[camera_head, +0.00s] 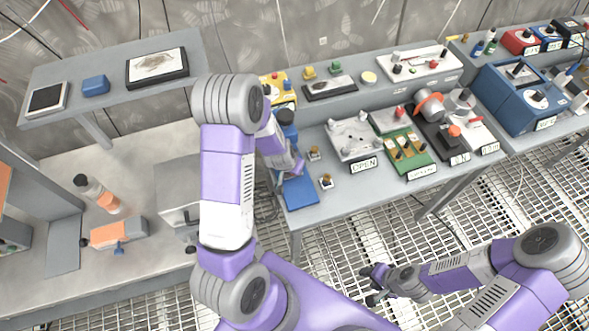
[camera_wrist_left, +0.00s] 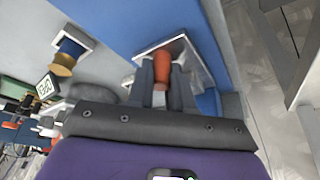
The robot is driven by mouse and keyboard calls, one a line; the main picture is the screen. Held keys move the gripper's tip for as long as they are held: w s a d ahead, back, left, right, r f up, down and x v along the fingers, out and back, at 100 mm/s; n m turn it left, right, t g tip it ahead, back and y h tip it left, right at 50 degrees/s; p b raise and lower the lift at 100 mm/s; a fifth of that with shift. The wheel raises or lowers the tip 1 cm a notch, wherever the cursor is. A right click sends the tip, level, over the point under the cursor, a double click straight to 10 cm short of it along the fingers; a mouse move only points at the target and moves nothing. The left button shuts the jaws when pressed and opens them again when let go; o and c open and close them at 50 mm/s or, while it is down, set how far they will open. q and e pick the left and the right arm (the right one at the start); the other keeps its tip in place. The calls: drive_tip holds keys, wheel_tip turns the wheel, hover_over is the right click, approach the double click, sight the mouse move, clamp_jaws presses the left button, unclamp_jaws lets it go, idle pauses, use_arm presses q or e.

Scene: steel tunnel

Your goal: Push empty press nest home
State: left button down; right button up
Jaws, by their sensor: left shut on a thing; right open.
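A blue block-like thing (camera_head: 300,192), which looks like the press, lies at the front left of the workbench. In the left wrist view a pale square-edged plate (camera_wrist_left: 205,72), perhaps the nest, sits on a blue surface (camera_wrist_left: 130,22). An orange-red knob (camera_wrist_left: 162,62) stands on the plate. My left gripper (camera_wrist_left: 162,80) is shut on this knob, one dark finger on each side. In the head view my left arm hides most of that hand. No loose part shows on the visible plate. My right gripper (camera_head: 372,284) is open and empty over the floor grating, away from the bench.
A brass-topped knob (camera_head: 325,181) stands beside the blue thing; one also shows in the left wrist view (camera_wrist_left: 62,62). A grey fixture (camera_head: 355,138) with an OPEN sign (camera_head: 364,165) and a green board (camera_head: 405,152) stand to the right. A grey shelf (camera_head: 115,75) is at left.

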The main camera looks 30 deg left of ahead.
use_arm(q)
drive_tip(key=c, duration=1.3)
unclamp_jaws()
drive_tip(key=shift+r, duration=0.1)
drive_tip(key=p+v, duration=0.2)
drive_tip(key=v, duration=0.5)
drive_tip(key=shift+r, duration=0.2)
drive_tip(key=shift+s, duration=0.15)
